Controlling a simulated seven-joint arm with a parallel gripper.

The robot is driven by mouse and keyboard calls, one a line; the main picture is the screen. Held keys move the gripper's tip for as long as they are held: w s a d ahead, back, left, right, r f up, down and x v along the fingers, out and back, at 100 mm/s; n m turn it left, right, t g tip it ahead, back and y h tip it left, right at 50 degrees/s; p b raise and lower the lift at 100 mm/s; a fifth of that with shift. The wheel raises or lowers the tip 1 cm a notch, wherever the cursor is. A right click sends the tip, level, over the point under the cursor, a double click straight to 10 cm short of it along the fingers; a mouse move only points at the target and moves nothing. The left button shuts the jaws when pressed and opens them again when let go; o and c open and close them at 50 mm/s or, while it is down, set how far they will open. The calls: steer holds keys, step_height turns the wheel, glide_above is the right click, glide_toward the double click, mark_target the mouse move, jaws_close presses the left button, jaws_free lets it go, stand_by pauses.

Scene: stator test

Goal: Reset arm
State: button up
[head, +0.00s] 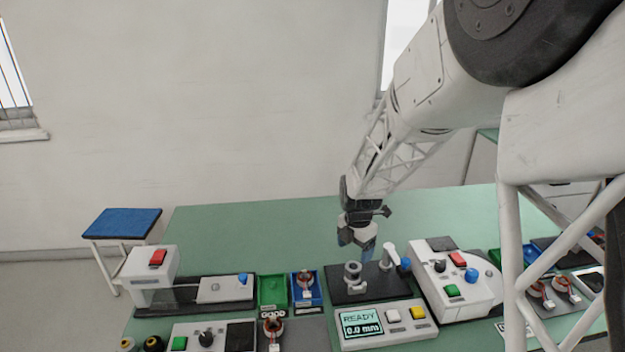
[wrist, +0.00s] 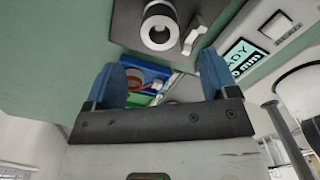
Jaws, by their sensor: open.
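My gripper (head: 357,246) points down over the green table (head: 240,230), just behind a dark fixture plate with a metal cylinder (head: 353,274). In the wrist view my gripper's two blue fingers (wrist: 163,88) are spread apart with nothing held between them. The metal cylinder also shows in the wrist view (wrist: 158,27), ahead of the fingers and apart from them. In the head view the fingertips are small and partly overlap the fixture area.
A display unit (head: 372,325) reads READY and 0.0 mm. Right of the fixture is a white box with buttons (head: 455,280). Left are a green bin (head: 273,292), a blue bin (head: 307,289) and a white press (head: 150,270). The table's back is clear.

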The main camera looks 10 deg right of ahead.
steer(key=s+a+r+m+t, duration=0.1)
steer(key=s+a+r+m, duration=0.1)
steer(key=s+r+m, duration=1.45)
steer(key=s+m, duration=0.3)
steer(key=s, duration=0.4)
steer(key=s+r+m+t, duration=0.1)
steer(key=s+r+m, duration=0.2)
steer(key=s, duration=0.7)
steer(key=shift+a+r+m+t, duration=0.25)
steer(key=shift+m+t, duration=0.05)
steer(key=shift+m, duration=0.85)
steer(key=shift+w, duration=0.1)
